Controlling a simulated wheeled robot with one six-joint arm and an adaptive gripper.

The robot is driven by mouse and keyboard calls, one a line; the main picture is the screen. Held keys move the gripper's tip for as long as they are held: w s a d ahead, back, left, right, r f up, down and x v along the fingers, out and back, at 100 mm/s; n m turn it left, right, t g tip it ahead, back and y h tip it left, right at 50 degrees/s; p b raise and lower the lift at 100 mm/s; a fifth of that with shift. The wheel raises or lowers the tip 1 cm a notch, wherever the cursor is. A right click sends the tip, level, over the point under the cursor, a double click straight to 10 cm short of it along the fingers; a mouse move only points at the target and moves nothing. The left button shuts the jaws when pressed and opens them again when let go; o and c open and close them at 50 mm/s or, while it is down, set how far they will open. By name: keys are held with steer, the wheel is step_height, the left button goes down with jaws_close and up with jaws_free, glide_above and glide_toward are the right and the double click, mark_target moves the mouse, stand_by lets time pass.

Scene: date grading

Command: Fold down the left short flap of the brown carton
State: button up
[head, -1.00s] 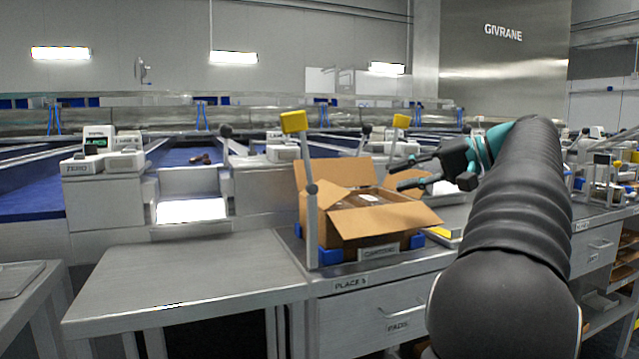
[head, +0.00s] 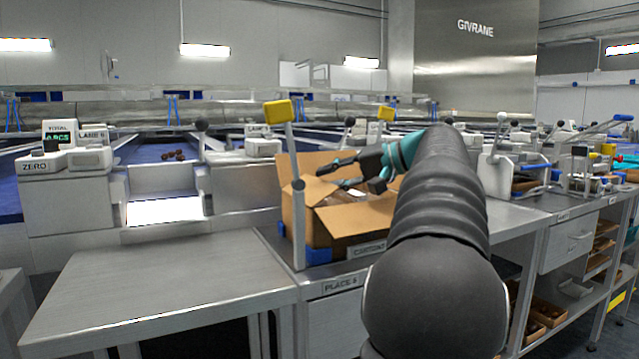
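The left short flap (head: 318,190) looks tilted inward over the left part of the opening. My gripper (head: 329,176) is over the carton, pointing left, with its two dark fingers apart and nothing seen between them. The fingertips are close to the left flap; I cannot tell whether they touch it. My arm hides the carton's right side.
A grey post with a yellow top (head: 278,112) rises just left of the carton, close to my gripper. A bare metal table (head: 165,290) lies to the left. A scale (head: 62,152) stands at the back left.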

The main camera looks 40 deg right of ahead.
mark_target(321, 185)
steer(key=shift+x, duration=1.45)
jaws_close()
steer(key=shift+f, duration=0.15)
steer(key=shift+d+f+m+t+y, duration=0.15)
steer(key=shift+f+m+t+y, duration=0.15)
steer(key=shift+f+m+y, duration=0.15)
steer(key=shift+r, duration=0.15)
jaws_free()
